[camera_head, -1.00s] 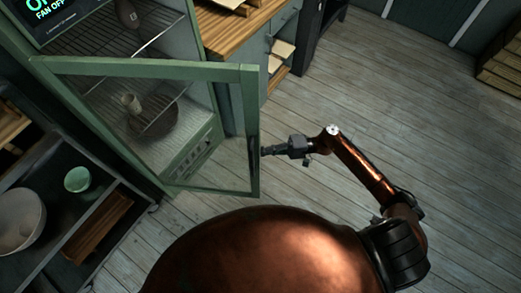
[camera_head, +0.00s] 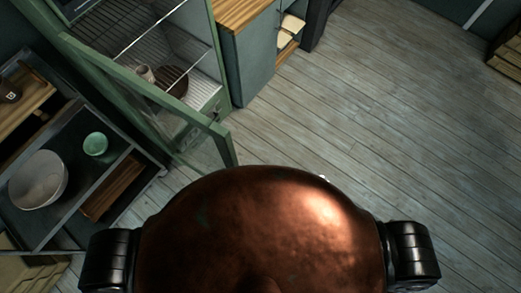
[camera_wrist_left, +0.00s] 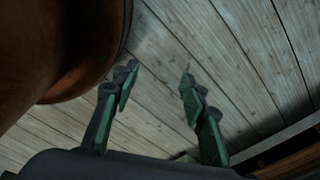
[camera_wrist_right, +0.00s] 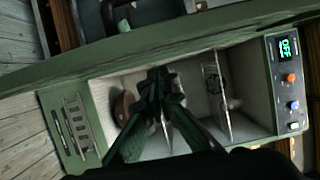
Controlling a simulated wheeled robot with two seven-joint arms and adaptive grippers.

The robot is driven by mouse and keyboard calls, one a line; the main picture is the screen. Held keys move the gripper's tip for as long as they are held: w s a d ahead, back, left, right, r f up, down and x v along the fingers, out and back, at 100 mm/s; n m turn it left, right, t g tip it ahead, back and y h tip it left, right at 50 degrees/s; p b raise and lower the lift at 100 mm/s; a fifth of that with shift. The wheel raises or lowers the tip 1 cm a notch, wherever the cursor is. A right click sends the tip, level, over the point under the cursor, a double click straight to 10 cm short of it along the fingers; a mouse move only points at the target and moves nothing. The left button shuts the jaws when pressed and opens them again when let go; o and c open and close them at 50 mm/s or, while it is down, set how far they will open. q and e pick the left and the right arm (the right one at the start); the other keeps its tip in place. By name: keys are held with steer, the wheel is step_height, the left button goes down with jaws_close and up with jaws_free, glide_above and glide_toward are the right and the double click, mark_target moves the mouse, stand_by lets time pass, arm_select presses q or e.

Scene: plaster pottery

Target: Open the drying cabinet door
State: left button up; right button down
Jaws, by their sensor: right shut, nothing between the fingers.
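The drying cabinet (camera_head: 222,65) stands at upper left in the head view, with wire racks, a small cup and a brown dish inside. Its green-framed glass door (camera_head: 218,133) stands open, swung out toward the shelving on the left. The cabinet also shows sideways in the right wrist view (camera_wrist_right: 75,125), with its control panel (camera_wrist_right: 288,85) at the right. My right gripper (camera_wrist_right: 162,75) is shut and empty in front of the open interior; contact is not visible. My left gripper (camera_wrist_left: 158,72) is open and empty above the floor. Neither gripper shows in the head view.
Shelving (camera_head: 75,125) with a white bowl (camera_head: 38,180) and a green bowl (camera_head: 95,144) stands left of the door. A wood-topped counter (camera_head: 243,14) adjoins the cabinet on the right.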

arm_select(q)
step_height(320, 180, down, 3)
steer(key=b, duration=0.3)
steer(key=shift+s+f, duration=0.15)
steer(key=shift+f, duration=0.05)
arm_select(e)
steer(key=w+v, duration=0.2)
steer(key=v, duration=0.9)
steer(key=shift+d, duration=0.5)
steer(key=shift+f, duration=0.15)
